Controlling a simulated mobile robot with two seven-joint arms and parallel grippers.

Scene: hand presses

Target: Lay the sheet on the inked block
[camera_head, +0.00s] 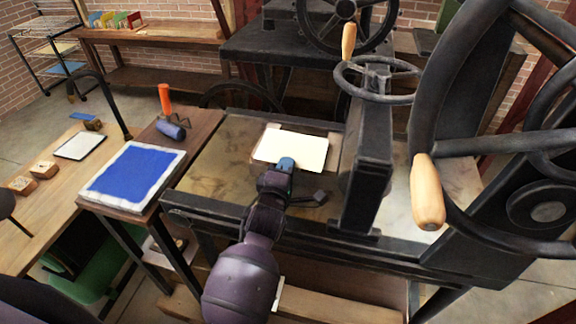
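A cream sheet (301,150) lies flat over a block on the bed of the press. Only narrow brown edges of the block (333,142) show around the sheet, so its inked face is hidden. My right gripper is not in view.
The press bed (218,160) has bare room left of the block. The press upright (368,150) and a large wheel with a wooden handle (428,192) stand to the right. A blue-inked slab (135,175) and a roller (170,130) with an upright orange handle are at left.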

